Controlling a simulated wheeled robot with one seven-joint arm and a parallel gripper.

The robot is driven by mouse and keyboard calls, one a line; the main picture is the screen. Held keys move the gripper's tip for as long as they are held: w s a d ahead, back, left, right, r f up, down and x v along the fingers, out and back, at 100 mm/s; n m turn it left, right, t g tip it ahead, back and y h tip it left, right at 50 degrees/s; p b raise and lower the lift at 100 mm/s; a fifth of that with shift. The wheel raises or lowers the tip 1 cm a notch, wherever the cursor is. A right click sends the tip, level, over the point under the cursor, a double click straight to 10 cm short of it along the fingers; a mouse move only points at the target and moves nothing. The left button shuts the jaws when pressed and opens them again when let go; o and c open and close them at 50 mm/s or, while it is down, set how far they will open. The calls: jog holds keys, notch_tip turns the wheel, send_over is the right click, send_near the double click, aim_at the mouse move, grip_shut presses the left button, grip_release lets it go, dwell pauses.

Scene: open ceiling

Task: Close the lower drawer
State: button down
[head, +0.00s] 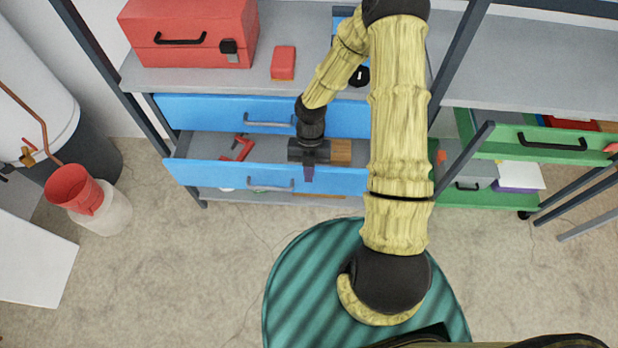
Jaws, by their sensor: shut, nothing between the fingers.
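The blue lower drawer (214,174) is pulled out below the shelf, and its grey inside shows. Its grey handle (271,185) is on the front. My gripper (308,173) is shut and empty. It hangs over the top edge of the lower drawer's front, right of the handle. I cannot tell whether it touches the drawer. My arm hides the drawer's right end. A red tool (237,148) and a wooden block (341,152) lie in the drawer. The blue upper drawer (200,113) above it looks shut, with its own handle (268,122).
A red toolbox (190,30) and a small red box (283,63) stand on the grey shelf above. A green drawer unit (505,148) stands at the right. A red bucket (76,188) is at the left. The concrete floor (205,265) in front is mostly clear.

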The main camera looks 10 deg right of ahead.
jog(key=v, duration=0.5)
jog(key=shift+w+r, duration=0.1)
jog(key=shift+r, duration=0.3)
jog(key=s+d+r+m+t, duration=0.1)
jog(key=s+r+m+t, duration=0.1)
jog(key=r+m, duration=0.4)
jog(key=s+d+r+m+t, duration=0.1)
jog(key=r+m, duration=0.5)
jog(key=m, duration=0.9)
jog(key=s+d+r+m+t+h, duration=0.1)
jog(key=s+r+m+t, duration=0.2)
jog(key=r+m, duration=0.3)
jog(key=s+m, duration=0.1)
jog(key=m, duration=0.4)
jog(key=shift+s, duration=0.3)
jog(key=shift+r, duration=0.15)
